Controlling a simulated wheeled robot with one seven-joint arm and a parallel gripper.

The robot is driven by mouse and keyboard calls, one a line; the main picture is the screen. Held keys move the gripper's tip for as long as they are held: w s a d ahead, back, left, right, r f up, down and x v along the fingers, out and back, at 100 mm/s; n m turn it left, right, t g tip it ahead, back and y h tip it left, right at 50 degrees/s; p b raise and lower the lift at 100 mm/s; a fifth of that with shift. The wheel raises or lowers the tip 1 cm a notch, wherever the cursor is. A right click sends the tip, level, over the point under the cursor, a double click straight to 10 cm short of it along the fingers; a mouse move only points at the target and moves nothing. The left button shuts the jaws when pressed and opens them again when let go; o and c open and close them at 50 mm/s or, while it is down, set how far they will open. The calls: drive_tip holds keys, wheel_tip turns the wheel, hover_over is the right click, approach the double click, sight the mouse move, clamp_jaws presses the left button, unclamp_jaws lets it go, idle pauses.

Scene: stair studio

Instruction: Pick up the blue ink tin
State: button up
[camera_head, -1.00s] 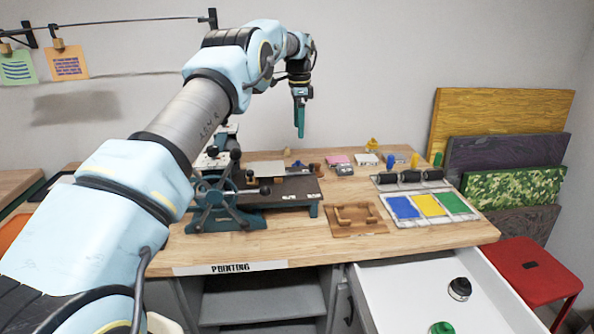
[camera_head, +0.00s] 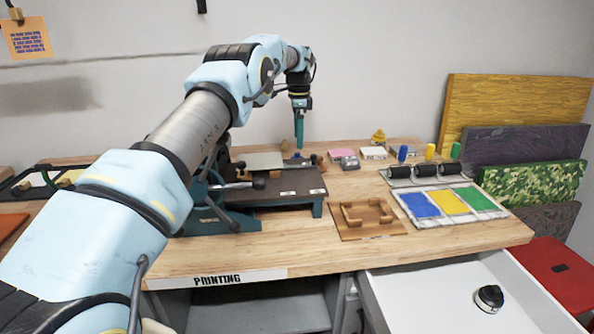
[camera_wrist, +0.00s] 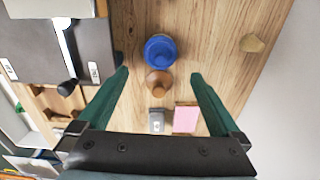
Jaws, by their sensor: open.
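The blue ink tin (camera_wrist: 160,52) shows from above in the wrist view, round and blue, on the wooden bench. It lies a little beyond the tips of my gripper (camera_wrist: 158,76), roughly in line with the gap. In the head view a small part of the blue tin (camera_head: 297,156) shows just under my gripper (camera_head: 299,147), which points down over the back of the bench. The jaws are open and hold nothing. A brown wooden knob (camera_wrist: 159,82) lies close to the tin, in the gap between the fingers as seen from the wrist.
A dark press (camera_head: 285,186) stands left of the tin. A grey block (camera_wrist: 156,122) and a pink pad (camera_wrist: 186,118) lie nearby.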

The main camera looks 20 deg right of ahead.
sight(297, 157)
wheel_tip(297, 157, down, 4)
drive_tip(key=shift+r+p, duration=0.1)
drive_tip(key=shift+p, duration=0.35)
drive_tip(key=shift+a+f+p, duration=0.15)
drive_tip(key=shift+f+p, duration=1.35)
drive_tip(key=shift+f, duration=1.1)
drive_tip(key=shift+w, duration=0.1)
clamp_jaws()
